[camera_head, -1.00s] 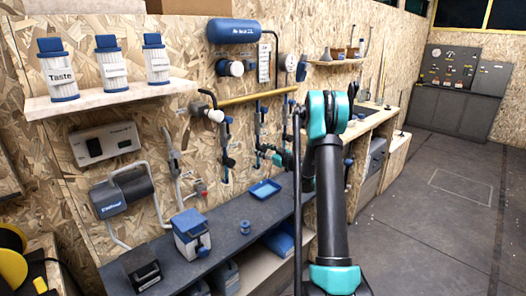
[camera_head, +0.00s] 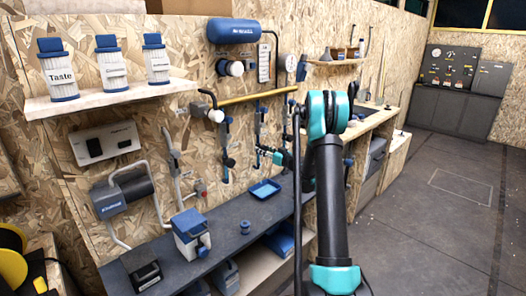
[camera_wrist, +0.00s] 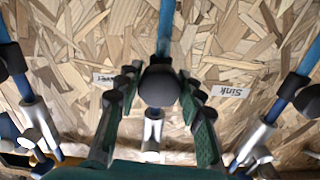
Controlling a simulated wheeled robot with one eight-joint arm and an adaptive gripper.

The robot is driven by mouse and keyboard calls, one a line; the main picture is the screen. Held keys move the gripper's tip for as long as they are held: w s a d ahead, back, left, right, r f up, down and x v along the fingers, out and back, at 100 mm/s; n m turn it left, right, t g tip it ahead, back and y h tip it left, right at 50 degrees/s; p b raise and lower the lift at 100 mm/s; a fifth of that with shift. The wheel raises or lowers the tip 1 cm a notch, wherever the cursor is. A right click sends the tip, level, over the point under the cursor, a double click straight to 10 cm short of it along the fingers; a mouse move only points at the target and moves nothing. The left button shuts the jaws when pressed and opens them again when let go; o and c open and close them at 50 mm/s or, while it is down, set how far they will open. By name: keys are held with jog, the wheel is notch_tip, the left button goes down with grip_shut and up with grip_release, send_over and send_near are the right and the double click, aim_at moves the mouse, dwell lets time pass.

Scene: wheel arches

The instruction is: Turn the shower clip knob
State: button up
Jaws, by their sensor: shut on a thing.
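In the wrist view a round black knob (camera_wrist: 157,88) sits on a blue and silver vertical pipe, between the two dark green fingers of my gripper (camera_wrist: 160,80). The fingertips close around the knob's sides, and the gripper is shut on it. A small label, partly hidden by the left finger, and a label reading "Sink" (camera_wrist: 231,92) appear upside down on the wall. In the head view my gripper (camera_head: 270,154) is small, at the middle of the wall pipes, and its fingertips cannot be made out.
Similar pipes with black knobs stand close on both sides in the wrist view, at left (camera_wrist: 30,110) and right (camera_wrist: 280,105). In the head view a brass pipe (camera_head: 250,97) runs above. A blue tray (camera_head: 265,190) lies on the dark shelf (camera_head: 222,258) below.

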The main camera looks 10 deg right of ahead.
jog(key=shift+m, duration=1)
jog(key=o, duration=1.2)
jog(key=shift+c, duration=0.2)
jog(key=shift+s+d, duration=0.1)
jog(key=v, duration=1.2)
